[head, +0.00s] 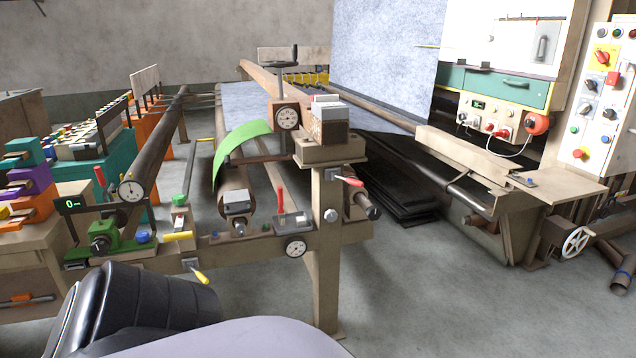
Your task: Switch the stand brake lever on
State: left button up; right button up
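Several levers show on the machine stand (327,250), and I cannot tell for sure which one is the stand brake lever. A red-handled lever (280,201) stands upright on a grey plate on the front rail. Another red-handled lever (349,181) sticks out to the right from the upper part of the post. A yellow-handled lever (201,276) hangs tilted below the front rail, and a yellow handle (178,236) lies level above the rail. A further red-handled lever (100,176) stands at the left. Neither gripper is in view.
Round dials (295,247) sit on the stand. A long dark roller (150,150) and a green felt sheet (240,142) lie behind the front rail. A control panel (597,100) and a white handwheel (576,242) are at the right. The grey floor (430,300) right of the post is clear.

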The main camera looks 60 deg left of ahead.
aim_at(356, 183)
jog(key=u, duration=1.85)
jog(key=i+l+u, duration=0.1)
jog(key=i+l, duration=0.2)
jog(key=i+l+u, duration=0.25)
jog(key=i+l, duration=0.25)
jog(key=i+l+u, duration=0.1)
jog(key=i+l, duration=0.15)
jog(key=l, duration=0.2)
jog(key=i+l+u, duration=0.15)
jog(key=l, duration=0.25)
jog(key=i+l+u, duration=0.1)
jog(key=i+l, duration=0.2)
jog(key=i+l+u, duration=0.1)
jog(key=l, duration=0.4)
jog(key=i+l+u, duration=0.1)
jog(key=i+l, duration=0.15)
jog(key=l, duration=0.2)
jog(key=i, duration=0.25)
